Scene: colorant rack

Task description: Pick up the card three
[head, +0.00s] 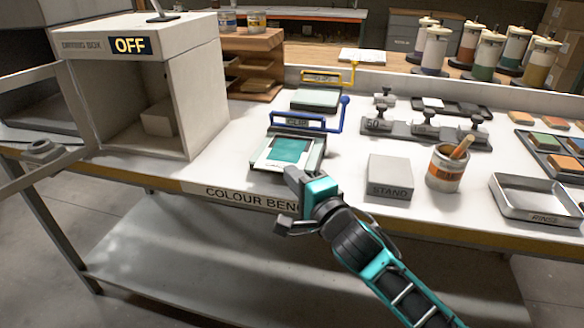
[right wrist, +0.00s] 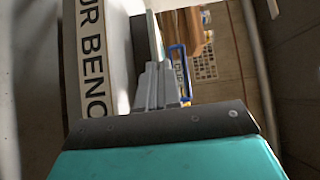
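My right gripper (head: 292,182) is just in front of the device, close to the bench edge and apart from the card. In the right wrist view its grey fingers (right wrist: 162,85) are together, with nothing visible between them. The blue handle (right wrist: 179,72) shows beyond them. My left gripper is not in view.
A drying box (head: 190,85) marked OFF stands left. A grey stand block (head: 389,177), a can (head: 446,168) and a rinse tray (head: 532,215) are to the right. A similar device with a yellow handle (head: 329,75) is behind. Coloured pieces (head: 541,139) lie far right.

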